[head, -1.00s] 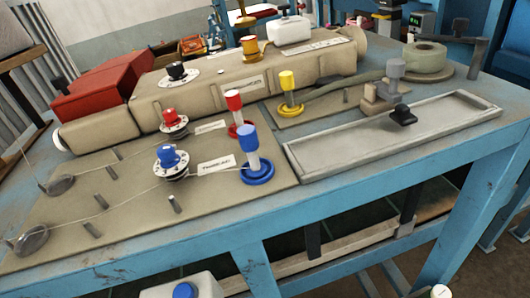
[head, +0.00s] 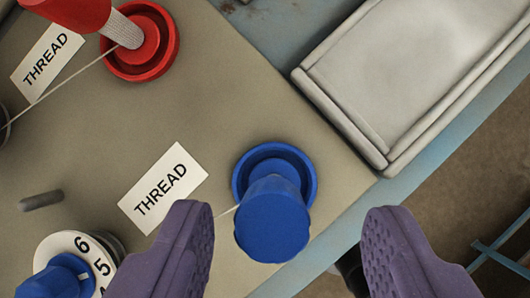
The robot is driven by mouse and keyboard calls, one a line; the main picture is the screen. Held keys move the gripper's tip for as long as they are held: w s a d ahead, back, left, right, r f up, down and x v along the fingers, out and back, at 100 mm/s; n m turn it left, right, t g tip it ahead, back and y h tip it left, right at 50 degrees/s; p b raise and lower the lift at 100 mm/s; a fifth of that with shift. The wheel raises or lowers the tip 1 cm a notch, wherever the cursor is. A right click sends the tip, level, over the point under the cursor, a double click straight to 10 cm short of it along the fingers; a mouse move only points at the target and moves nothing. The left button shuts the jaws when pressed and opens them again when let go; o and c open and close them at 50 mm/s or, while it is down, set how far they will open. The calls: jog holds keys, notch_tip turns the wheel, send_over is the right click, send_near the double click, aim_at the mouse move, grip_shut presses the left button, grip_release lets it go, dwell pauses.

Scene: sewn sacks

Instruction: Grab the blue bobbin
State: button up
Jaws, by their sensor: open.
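The blue bobbin (head: 272,222) stands on a round blue base (head: 241,180) on the tan board, seen almost from above. A pale thread runs from it toward the left. My gripper (head: 287,240) is open, with one purple finger left of the bobbin and the other right of it. The fingers appear apart from the bobbin, with more room on the right side. The lower part of the bobbin is hidden under its blue top.
A red bobbin (head: 68,12) on a red base stands at upper left. A numbered dial with a blue knob (head: 55,280) is at lower left. THREAD cards (head: 163,188) lie on the board (head: 95,150). A grey tray (head: 345,118) is at upper right, beyond the board's edge.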

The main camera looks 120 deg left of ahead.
aim_at(269, 227)
jog(key=x, duration=0.2)
jog(key=p+x, duration=0.1)
jog(key=x, duration=0.1)
jog(key=shift+w+a, duration=0.2)
jog(key=shift+w, duration=0.15)
jog(key=c, duration=1.1)
jog(key=shift+o, duration=0.2)
jog(key=shift+r, duration=0.15)
